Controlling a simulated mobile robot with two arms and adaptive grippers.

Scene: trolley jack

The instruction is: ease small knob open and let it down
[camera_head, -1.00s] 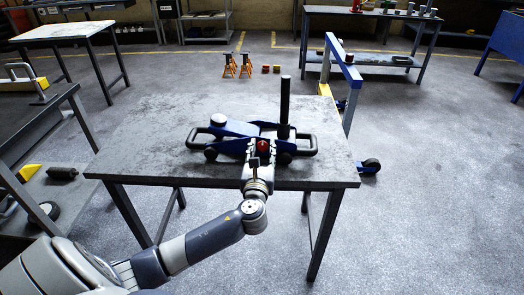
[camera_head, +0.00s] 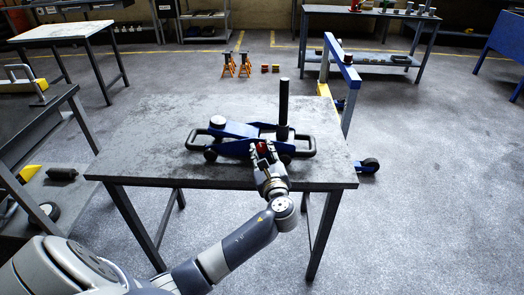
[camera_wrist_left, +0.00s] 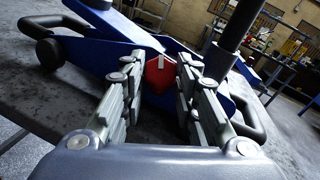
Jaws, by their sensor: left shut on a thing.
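A blue trolley jack (camera_head: 235,146) with black handles at both ends and an upright black lever post (camera_head: 284,105) sits on the grey table. A small red knob (camera_head: 262,147) is on its near side. In the left wrist view the knob (camera_wrist_left: 160,74) is red with a pale pointer mark near its top. My left gripper (camera_head: 262,155) is at the jack's near side, its fingers on either side of the knob and shut on it; in the left wrist view the fingertips (camera_wrist_left: 160,68) flank it. My right gripper is not in view.
The table top (camera_head: 140,140) is clear left of the jack. Orange jack stands (camera_head: 236,66) stand on the floor behind. A blue crane-like frame (camera_head: 345,75) stands just beyond the table's right side. A dark bench (camera_head: 35,120) is at the left.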

